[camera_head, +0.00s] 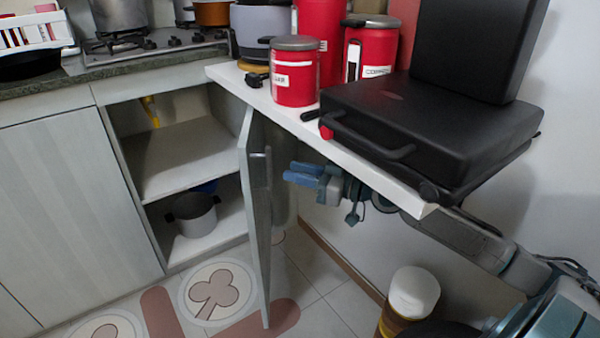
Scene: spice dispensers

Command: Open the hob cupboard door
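The hob cupboard door (256,215) stands swung well out from the cupboard, seen nearly edge-on. Its metal handle (268,175) is on the right-hand face. The open cupboard (185,160) shows a shelf and a grey pot (192,214) on its floor. My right gripper (290,173) is under the white shelf, just right of the door, with its blue fingers pointing left toward the handle. The fingers look spread with nothing between them, and a small gap seems to separate them from the handle. My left gripper is not in this view.
The white shelf (290,115) above my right arm carries red canisters (294,78) and a black case (425,125). A white-topped container (412,292) stands low at the right. The hob (150,42) is at the back left. Patterned floor is clear before the cupboard.

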